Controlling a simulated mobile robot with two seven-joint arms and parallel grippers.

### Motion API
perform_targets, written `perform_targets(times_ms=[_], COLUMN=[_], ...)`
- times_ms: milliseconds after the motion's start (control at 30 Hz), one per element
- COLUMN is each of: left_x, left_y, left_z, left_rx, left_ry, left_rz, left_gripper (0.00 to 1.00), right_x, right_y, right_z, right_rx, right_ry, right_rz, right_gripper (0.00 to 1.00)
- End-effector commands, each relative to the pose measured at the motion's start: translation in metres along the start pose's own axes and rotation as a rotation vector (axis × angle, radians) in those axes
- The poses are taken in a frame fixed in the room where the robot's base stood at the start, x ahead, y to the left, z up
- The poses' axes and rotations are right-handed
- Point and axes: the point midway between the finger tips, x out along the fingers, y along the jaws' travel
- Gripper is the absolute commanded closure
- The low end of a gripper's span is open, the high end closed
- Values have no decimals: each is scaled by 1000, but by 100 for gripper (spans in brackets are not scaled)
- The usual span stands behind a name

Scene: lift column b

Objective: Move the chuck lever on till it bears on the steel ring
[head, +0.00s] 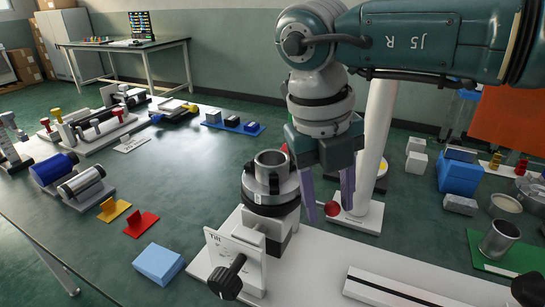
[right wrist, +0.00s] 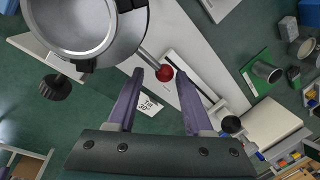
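The chuck (head: 270,187) stands on a tilting fixture, with the steel ring (head: 270,160) seated upright in its top. In the right wrist view the ring (right wrist: 82,45) fills the upper left, with dark jaws near its rim. The chuck lever is a thin rod ending in a red ball (head: 332,209); the ball (right wrist: 165,73) also shows in the right wrist view. My right gripper (head: 329,208) is open, its two purple fingers on either side of the ball. The ball lies nearer one finger; I cannot tell whether they touch. My left gripper is not in view.
A white pillar (head: 376,130) stands close behind my right gripper. The tilt plate with its black knob (head: 226,283) is in front of the chuck. A light blue block (head: 158,263) lies at the left. A metal cup (head: 499,240) stands on a green board at the right.

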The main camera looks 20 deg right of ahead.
Motion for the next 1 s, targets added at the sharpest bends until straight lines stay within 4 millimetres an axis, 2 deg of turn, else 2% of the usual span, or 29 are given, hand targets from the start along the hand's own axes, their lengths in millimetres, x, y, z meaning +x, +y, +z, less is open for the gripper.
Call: perform_targets(times_ms=[367,467,800,1000], left_x=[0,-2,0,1], left_y=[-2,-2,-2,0], left_z=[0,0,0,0], left_rx=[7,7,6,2], left_ry=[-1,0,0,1], left_rz=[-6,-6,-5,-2], left_gripper=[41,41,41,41], right_x=[-4,-18,-82,-98], right_y=[-1,-1,0,0], right_z=[0,1,1,0], right_rx=[0,-1,0,-1], right_ry=[0,-3,-3,0], right_rz=[-3,-1,-2,-2], right_gripper=[41,41,41,41])
